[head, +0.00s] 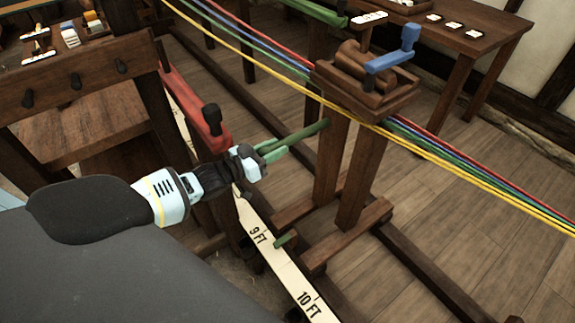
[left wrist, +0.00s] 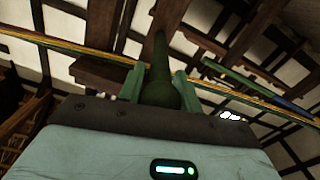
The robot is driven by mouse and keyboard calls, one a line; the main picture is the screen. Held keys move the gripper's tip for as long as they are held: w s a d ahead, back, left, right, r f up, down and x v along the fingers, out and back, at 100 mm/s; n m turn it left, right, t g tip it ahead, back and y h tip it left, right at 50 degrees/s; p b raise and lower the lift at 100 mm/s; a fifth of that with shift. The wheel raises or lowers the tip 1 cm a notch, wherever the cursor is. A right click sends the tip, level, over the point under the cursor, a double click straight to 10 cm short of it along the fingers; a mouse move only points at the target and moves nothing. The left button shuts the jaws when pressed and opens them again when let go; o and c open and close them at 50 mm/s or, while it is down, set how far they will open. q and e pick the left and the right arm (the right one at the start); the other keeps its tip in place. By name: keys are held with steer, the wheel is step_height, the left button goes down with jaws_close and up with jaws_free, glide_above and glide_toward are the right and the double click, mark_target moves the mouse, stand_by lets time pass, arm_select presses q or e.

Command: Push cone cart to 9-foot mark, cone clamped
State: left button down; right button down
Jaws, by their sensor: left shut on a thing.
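The cone cart (head: 345,175) is a dark wooden stand with a brown cone block (head: 360,65) on top. A blue clamp lever (head: 395,55) lies across the block. Red, blue, green and yellow strands run through the top. My left gripper (head: 272,151), with green fingers, is shut on the cart's dark green push handle (head: 308,133); the handle also shows between the fingers in the left wrist view (left wrist: 158,88). A green pointer (head: 286,240) on the cart's foot reaches over the white measuring strip (head: 285,262), just beside the "9 FT" label. My right gripper is not in view.
A dark rail (head: 440,275) runs along the floor beyond the cart's foot. A wooden frame with pegs (head: 75,80) and a red lever (head: 195,108) stand at left. A table (head: 465,32) with small cards is at the back right. Plank floor is clear at right.

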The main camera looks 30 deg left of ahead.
arm_select(q)
steer(key=shift+w+a+r+b, duration=0.1)
steer(key=shift+w+a+b, duration=0.2)
steer(key=shift+a, duration=0.5)
steer(key=shift+w+a+b, duration=0.25)
steer(key=shift+w+a, duration=0.05)
steer(key=shift+a, duration=0.45)
steer(key=c, duration=1.2)
jaws_free()
steer(key=shift+s, duration=0.15)
steer(key=v, duration=0.7)
steer(key=shift+s+a+p, duration=0.15)
steer(key=shift+s+p, duration=0.1)
steer(key=shift+p, duration=0.15)
